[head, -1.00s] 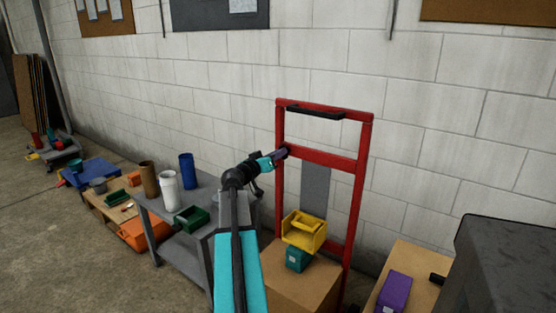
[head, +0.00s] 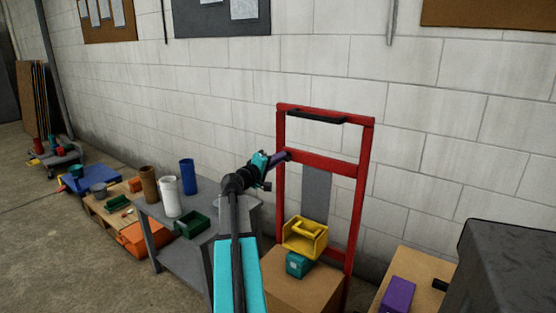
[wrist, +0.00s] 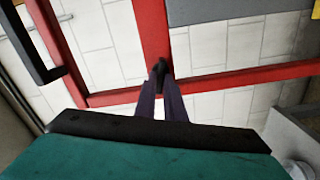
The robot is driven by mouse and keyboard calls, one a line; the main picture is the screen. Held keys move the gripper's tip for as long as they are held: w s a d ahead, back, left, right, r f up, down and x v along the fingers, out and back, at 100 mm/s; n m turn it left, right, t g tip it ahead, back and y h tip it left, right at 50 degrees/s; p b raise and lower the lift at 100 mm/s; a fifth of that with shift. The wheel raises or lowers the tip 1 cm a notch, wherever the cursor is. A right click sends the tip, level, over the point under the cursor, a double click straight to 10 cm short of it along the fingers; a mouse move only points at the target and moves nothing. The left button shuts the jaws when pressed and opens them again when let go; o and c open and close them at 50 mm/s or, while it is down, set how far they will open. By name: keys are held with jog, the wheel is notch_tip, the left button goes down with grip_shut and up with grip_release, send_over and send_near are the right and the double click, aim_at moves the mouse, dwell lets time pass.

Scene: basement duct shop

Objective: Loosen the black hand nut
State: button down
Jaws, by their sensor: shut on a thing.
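The black hand nut (wrist: 161,68) sits on the red frame (wrist: 155,30), where an upright bar meets a crossbar. My gripper (wrist: 160,78) has its two dark purple fingers closed around the nut, which is partly hidden between them. In the head view my gripper (head: 286,156) reaches the left upright of the red frame (head: 367,150) at its upper crossbar. The nut is too small and too covered there to make out.
A black handle (head: 316,117) crosses the frame's top. A grey cart (head: 180,260) stands left. A white block wall is behind.

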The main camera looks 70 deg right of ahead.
jog(key=n, duration=0.1)
jog(key=n+p, duration=0.1)
jog(key=n, duration=0.1)
jog(key=shift+w+n, duration=0.3)
dwell(0.4)
jog(key=c, duration=1.8)
grip_release()
jog(key=shift+f, duration=0.1)
jog(key=shift+c, duration=0.2)
jog(key=shift+s, duration=0.1)
jog(key=shift+a, duration=0.1)
